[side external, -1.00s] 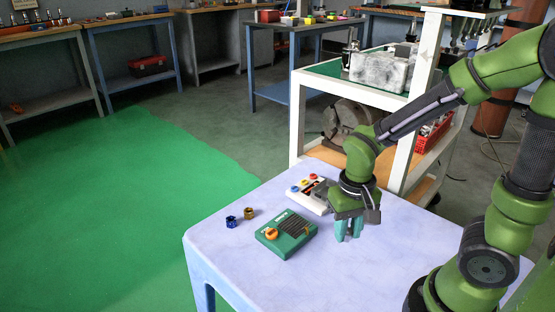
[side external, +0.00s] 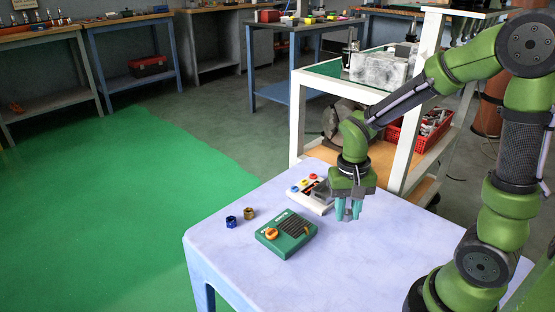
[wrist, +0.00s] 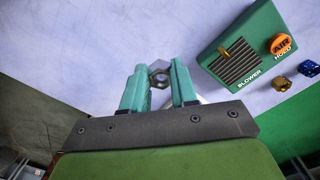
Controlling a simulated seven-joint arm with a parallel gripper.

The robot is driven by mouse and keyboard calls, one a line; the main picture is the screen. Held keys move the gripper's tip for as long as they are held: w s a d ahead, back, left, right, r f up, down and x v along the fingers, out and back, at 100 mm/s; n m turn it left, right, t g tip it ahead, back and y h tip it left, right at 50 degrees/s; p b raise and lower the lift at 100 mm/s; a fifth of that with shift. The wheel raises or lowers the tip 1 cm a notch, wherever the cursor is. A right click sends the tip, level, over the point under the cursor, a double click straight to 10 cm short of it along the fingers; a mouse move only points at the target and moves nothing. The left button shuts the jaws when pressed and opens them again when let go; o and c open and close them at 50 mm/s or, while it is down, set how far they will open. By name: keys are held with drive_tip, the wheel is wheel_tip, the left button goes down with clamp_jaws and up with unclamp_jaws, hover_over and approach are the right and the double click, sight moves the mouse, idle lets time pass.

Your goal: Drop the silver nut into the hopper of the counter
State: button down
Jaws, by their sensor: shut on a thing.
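My gripper (side external: 348,214) is raised above the table, just right of the counter, with its teal fingers pointing down. The silver nut (wrist: 159,76) is held between the fingertips in the wrist view, its hole facing the camera. The counter (side external: 306,193) is a pale box with red, yellow and blue buttons, standing on the table behind the green box. Its darker right end is close to my gripper and partly covered by it in the side view, so I cannot make out the hopper clearly.
A green blower box (side external: 286,235) with an orange knob lies in front of the counter. A blue nut (side external: 231,222) and a brass nut (side external: 249,213) lie left of it. The table (side external: 350,265) is clear at the front right. A white-framed cart (side external: 296,118) stands behind.

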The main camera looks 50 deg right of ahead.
drive_tip(key=w+d+r+m, duration=0.3)
drive_tip(key=w+d+m, duration=0.1)
drive_tip(key=w+d, duration=0.8)
drive_tip(key=shift+w+a+f, duration=0.1)
drive_tip(key=shift+a+f, duration=0.05)
drive_tip(key=shift+f, duration=1)
drive_tip(key=shift+w+a+f, duration=0.1)
drive_tip(key=shift+a+f, duration=0.05)
drive_tip(key=shift+f, duration=0.95)
drive_tip(key=c, duration=0.8)
unclamp_jaws()
wheel_tip(320, 180, up, 17)
